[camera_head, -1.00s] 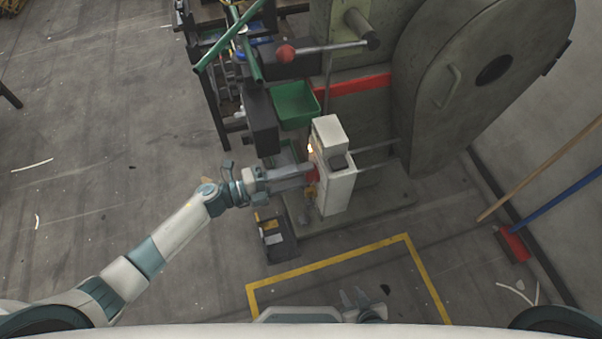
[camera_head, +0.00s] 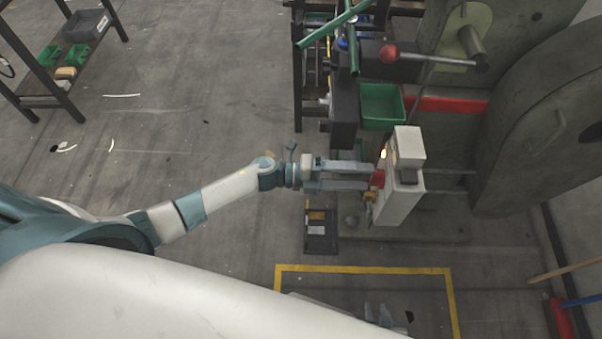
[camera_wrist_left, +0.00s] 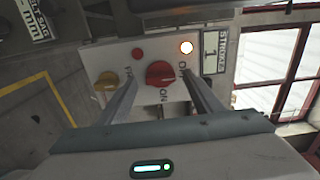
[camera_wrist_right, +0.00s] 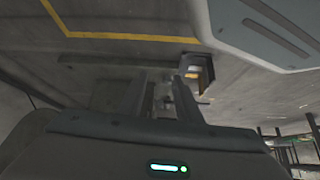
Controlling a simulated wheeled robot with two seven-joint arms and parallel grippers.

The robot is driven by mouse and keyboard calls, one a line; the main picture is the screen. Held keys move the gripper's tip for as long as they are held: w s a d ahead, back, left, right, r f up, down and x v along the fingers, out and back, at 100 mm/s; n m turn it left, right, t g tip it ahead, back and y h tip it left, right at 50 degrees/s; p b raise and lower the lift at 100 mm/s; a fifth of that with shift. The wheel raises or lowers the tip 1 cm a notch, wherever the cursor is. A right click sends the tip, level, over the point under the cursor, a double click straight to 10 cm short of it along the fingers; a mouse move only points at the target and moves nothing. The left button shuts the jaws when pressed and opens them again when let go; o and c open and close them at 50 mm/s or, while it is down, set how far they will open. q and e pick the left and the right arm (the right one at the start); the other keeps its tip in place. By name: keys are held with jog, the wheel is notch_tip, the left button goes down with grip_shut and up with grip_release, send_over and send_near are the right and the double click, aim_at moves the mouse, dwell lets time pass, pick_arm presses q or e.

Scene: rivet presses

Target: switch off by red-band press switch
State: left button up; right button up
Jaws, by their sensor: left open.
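The press with the red band (camera_head: 445,104) stands at the right, with a pale switch box (camera_head: 400,200) on its near side. A red rotary knob (camera_wrist_left: 160,73) sits on the box face; it also shows in the head view (camera_head: 378,178). A lamp (camera_wrist_left: 186,47) above it glows. My left gripper (camera_wrist_left: 160,80) is open, with one finger on each side of the red knob; whether they touch it I cannot tell. My right gripper (camera_wrist_right: 166,80) is open and empty, low near the floor; it also shows in the head view (camera_head: 377,312).
A yellow knob (camera_wrist_left: 106,82) and a small red button (camera_wrist_left: 138,54) share the box face. A green bin (camera_head: 382,106) and a red-ball lever (camera_head: 390,53) are above the box. A dark crate (camera_head: 321,230) lies on the floor. Open floor lies to the left.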

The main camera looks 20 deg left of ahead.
pick_arm(q)
jog(key=b+v, duration=0.3)
jog(key=v, duration=1.2)
jog(key=shift+a, duration=0.15)
pick_arm(e)
jog(key=shift+s+d+f+g+h, duration=0.25)
jog(key=shift+s+d+f+g, duration=0.5)
jog(key=shift+d, duration=0.15)
jog(key=shift+s+d+f+g+h, duration=0.25)
jog(key=shift+s+d+f+g, duration=0.45)
jog(key=shift+d, duration=0.15)
